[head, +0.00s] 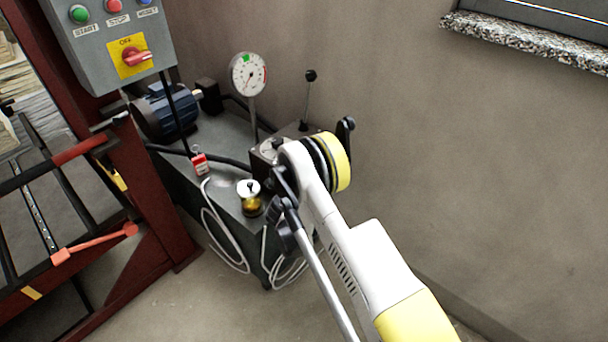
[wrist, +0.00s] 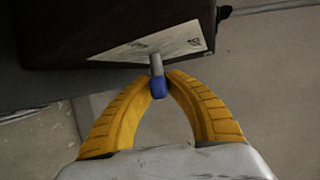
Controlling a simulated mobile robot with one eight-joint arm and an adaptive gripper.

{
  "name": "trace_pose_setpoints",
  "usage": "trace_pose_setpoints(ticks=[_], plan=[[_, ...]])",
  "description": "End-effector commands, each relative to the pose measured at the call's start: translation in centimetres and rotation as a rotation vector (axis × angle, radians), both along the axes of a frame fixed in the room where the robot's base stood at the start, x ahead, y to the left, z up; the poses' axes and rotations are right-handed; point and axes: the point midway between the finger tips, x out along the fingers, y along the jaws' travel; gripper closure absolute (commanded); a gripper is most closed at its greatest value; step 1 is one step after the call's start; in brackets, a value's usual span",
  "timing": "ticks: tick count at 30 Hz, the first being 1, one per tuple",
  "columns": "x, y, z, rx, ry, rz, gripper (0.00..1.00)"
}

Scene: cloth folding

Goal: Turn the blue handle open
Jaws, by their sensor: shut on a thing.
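The blue handle (wrist: 158,88) shows in the wrist view as a short blue knob on a metal stem. The stem comes out of a pale labelled plate (wrist: 150,43) on a dark block. My gripper (wrist: 160,80) has its two yellow fingers closed around the handle, one on each side near their tips. In the head view my white and yellow arm reaches to the grey hydraulic unit (head: 215,190). There the fingers and the blue handle are hidden behind my arm.
A pressure gauge (head: 248,74), a black-knobbed lever (head: 309,90) and a blue motor (head: 165,113) stand on the unit. A control box (head: 110,38) and a red frame (head: 150,190) are at the left. The wall is behind; white cables hang in front.

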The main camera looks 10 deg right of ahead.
Motion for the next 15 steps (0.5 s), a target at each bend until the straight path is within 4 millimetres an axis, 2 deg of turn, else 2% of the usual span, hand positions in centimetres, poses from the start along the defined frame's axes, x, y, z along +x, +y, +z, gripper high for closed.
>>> trace_pose_setpoints(ticks=[15], plan=[[0.04,-0.06,0.00,-0.082,-0.059,-0.001,1.00]])
